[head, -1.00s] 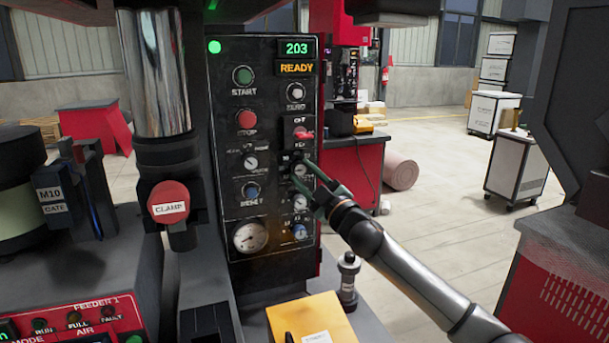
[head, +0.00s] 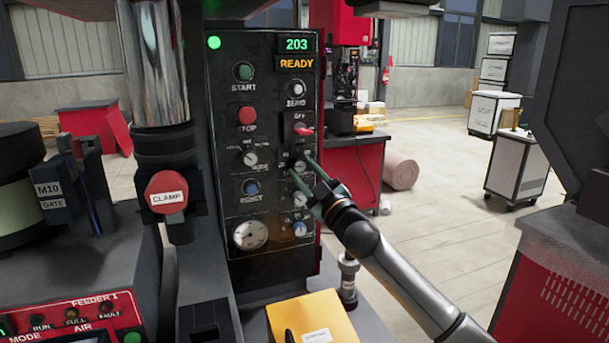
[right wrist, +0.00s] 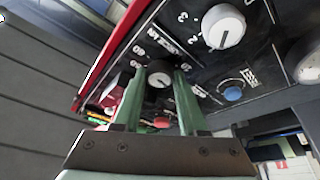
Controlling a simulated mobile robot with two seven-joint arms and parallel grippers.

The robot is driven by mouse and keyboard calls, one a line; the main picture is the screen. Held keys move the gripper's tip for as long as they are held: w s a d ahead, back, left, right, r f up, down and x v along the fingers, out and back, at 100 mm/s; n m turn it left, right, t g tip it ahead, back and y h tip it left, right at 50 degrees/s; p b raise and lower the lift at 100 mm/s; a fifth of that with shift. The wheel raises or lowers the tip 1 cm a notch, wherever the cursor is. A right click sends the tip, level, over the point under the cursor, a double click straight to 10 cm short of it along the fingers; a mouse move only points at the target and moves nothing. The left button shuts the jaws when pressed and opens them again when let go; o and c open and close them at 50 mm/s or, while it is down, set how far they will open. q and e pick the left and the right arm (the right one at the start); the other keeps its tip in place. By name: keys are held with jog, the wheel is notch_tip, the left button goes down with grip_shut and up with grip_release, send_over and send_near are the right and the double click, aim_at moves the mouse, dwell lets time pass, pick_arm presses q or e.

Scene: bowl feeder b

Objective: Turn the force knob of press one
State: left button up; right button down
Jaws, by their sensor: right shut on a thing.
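Press one's dark control panel (head: 232,130) stands at the centre of the head view. A small knob (head: 300,167) with a pale pointer mark sits in its right column, below the red switch (head: 304,131). My right gripper (head: 298,169) reaches it from the lower right. In the right wrist view the two green fingers of the right gripper (right wrist: 160,76) are shut on the sides of this dark round knob (right wrist: 159,82), with its pale face between them. Numbers ring the knob; its name label is not clearly readable. My left gripper is out of view.
The red clamp knob (head: 166,194) juts out at left. A yellow box (head: 312,318) lies below.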

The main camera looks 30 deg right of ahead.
jog(key=m+h, duration=0.1)
jog(key=m, duration=0.1)
jog(key=m+h+b, duration=0.1)
jog(key=m, duration=0.1)
jog(key=shift+a+f+m, duration=0.15)
jog(key=shift+m, duration=0.25)
jog(key=shift+a+m+h+b, duration=0.1)
jog(key=shift+m+h+b, duration=0.15)
jog(key=shift+m+h, duration=0.8)
jog(key=shift+m+h+b, duration=0.25)
jog(key=shift+m+h, duration=0.2)
jog(key=shift+m, duration=1.1)
jog(key=shift+c, duration=2.2)
grip_release()
